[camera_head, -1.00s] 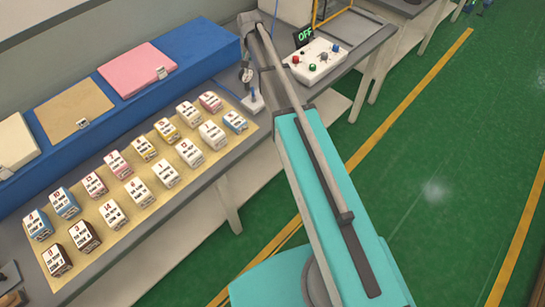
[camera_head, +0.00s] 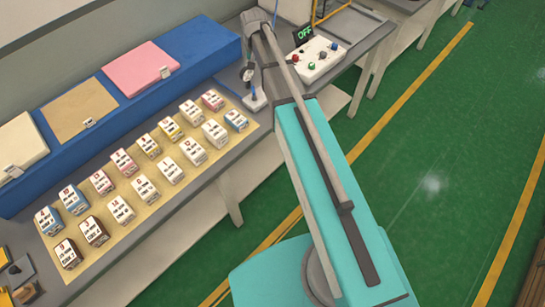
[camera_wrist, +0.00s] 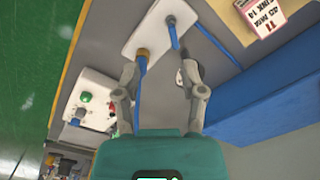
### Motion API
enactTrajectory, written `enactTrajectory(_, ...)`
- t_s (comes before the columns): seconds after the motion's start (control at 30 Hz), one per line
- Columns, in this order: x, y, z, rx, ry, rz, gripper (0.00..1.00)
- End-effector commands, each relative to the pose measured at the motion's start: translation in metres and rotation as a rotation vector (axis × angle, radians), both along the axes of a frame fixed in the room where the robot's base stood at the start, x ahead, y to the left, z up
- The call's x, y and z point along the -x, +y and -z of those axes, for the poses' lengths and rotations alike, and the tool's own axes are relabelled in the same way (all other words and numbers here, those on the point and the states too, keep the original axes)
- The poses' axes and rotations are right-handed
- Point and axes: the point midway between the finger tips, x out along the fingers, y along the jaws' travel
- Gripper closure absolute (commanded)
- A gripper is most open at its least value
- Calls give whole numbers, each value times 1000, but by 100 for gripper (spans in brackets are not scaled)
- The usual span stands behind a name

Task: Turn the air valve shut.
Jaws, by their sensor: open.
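The air valve fitting sits on a white plate (camera_wrist: 160,25) in the wrist view. It has a brass-coloured part (camera_wrist: 143,54) with a blue hose (camera_wrist: 139,85) running from it, and a second blue-hosed fitting (camera_wrist: 172,20) stands beside it. Which part turns is too small to tell. The white plate also shows in the head view (camera_head: 256,103), beside my arm. My gripper (camera_wrist: 160,88) is open and empty, its fingers apart below the brass part in the wrist picture. In the head view my arm largely hides the gripper.
Several small labelled boxes (camera_head: 145,189) stand in rows on the table. A blue block (camera_head: 115,100) carries pink, tan and cream pads. The green floor (camera_head: 440,170) is open at right.

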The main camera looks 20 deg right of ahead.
Motion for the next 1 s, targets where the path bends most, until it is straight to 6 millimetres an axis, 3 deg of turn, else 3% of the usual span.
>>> enactTrajectory(0.03, 12, 0, 0, 0, -2, -11, 47)
enactTrajectory(0.63, 95, 0, 8, 4, -25, -149, 47)
enactTrajectory(1.0, 144, 0, 27, 7, -33, -226, 47)
